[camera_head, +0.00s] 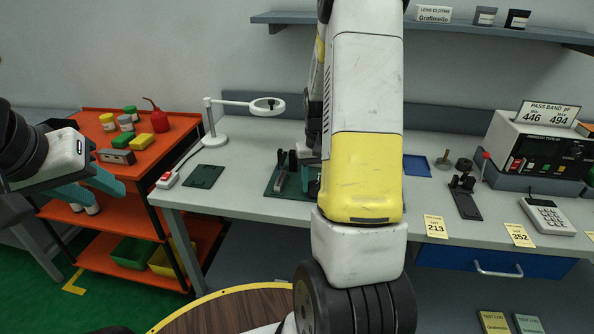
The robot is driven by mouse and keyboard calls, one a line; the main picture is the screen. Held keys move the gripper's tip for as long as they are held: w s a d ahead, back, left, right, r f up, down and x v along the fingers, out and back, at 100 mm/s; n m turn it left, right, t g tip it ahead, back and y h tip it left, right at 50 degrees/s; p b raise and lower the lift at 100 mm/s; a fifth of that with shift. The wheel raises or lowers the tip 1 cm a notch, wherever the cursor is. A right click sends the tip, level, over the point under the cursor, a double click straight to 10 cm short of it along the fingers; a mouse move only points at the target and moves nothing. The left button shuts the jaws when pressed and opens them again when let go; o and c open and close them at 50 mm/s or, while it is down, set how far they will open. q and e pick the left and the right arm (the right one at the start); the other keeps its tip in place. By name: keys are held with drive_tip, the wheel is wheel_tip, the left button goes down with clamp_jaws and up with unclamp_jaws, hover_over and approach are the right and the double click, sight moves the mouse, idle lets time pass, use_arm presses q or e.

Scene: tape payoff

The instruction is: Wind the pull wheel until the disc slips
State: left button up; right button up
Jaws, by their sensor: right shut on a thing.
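A fixture with a dark green base (277,191) and black uprights stands on the bench. My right arm covers much of it. My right gripper (308,156) is at this fixture, mostly hidden behind my own white and yellow arm. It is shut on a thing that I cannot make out. The pull wheel and disc are not clearly visible. My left gripper (98,190) is at the left, in front of the orange cart and away from the fixture. Its teal fingers are apart and hold nothing.
The orange cart (180,124) holds jars, blocks and a red oil can (156,118). A ring lamp (216,138) stands left of the fixture. To the right are a black stand (466,202), a pass-band meter (540,145) and a calculator (547,214). A shelf (470,30) hangs above.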

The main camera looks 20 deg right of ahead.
drive_tip(key=m, duration=0.7)
idle(0.6)
drive_tip(key=o, duration=1.4)
drive_tip(key=shift+c, duration=0.2)
wheel_tip(320, 180, up, 8)
drive_tip(key=shift+f, duration=0.1)
